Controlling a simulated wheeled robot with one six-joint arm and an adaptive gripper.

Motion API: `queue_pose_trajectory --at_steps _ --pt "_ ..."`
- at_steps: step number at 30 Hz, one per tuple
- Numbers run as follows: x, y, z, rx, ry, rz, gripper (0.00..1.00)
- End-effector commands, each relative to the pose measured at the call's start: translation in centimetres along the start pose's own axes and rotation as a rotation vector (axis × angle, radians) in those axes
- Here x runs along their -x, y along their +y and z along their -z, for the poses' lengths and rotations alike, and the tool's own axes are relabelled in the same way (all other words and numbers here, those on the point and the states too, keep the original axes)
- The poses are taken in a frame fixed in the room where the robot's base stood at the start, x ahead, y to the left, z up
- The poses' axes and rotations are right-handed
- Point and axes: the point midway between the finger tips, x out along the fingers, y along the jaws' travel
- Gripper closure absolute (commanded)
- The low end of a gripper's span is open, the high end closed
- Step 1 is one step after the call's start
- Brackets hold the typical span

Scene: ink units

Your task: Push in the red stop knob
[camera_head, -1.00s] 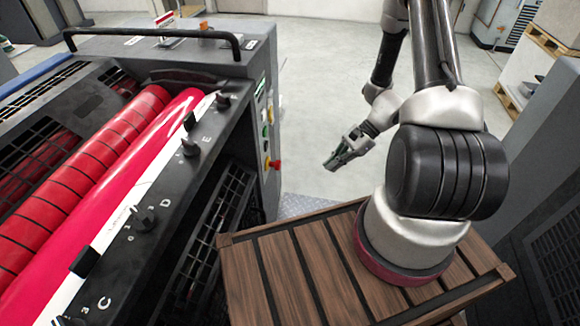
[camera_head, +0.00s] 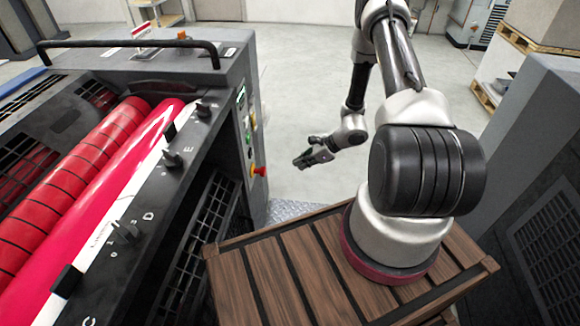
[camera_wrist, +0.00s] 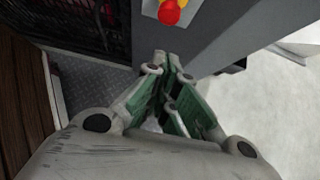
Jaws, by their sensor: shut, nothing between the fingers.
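The red stop knob (camera_head: 260,171) sticks out from the side panel of the grey ink unit, on a yellow base (camera_head: 253,169). In the wrist view the red knob (camera_wrist: 169,12) shows at the top edge, with the yellow base above it partly cut off. My gripper (camera_head: 299,163) is shut and empty, to the right of the knob and apart from it, over the pale floor. In the wrist view my closed fingers (camera_wrist: 166,62) point up the picture, below the knob.
The ink unit's panel carries more buttons (camera_head: 242,98) above the knob. A black handle bar (camera_head: 130,44) runs along its top. Red rollers (camera_head: 75,165) lie at left. A grey cabinet (camera_head: 535,160) stands at right. Open floor (camera_head: 300,110) lies around my gripper.

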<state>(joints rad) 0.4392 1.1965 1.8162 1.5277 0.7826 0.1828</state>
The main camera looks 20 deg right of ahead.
Motion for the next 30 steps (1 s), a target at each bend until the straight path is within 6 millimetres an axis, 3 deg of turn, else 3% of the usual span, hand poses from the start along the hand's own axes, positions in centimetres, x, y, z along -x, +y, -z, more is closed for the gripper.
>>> queue_pose_trajectory --at_steps 13,21,30 --pt "-9.1 0.2 0.0 0.002 0.000 -0.004 1.00" --pt "-11.3 0.1 -2.5 0.002 0.000 -0.002 1.00" --pt "-11.6 0.1 -2.9 0.001 0.000 -0.001 1.00"
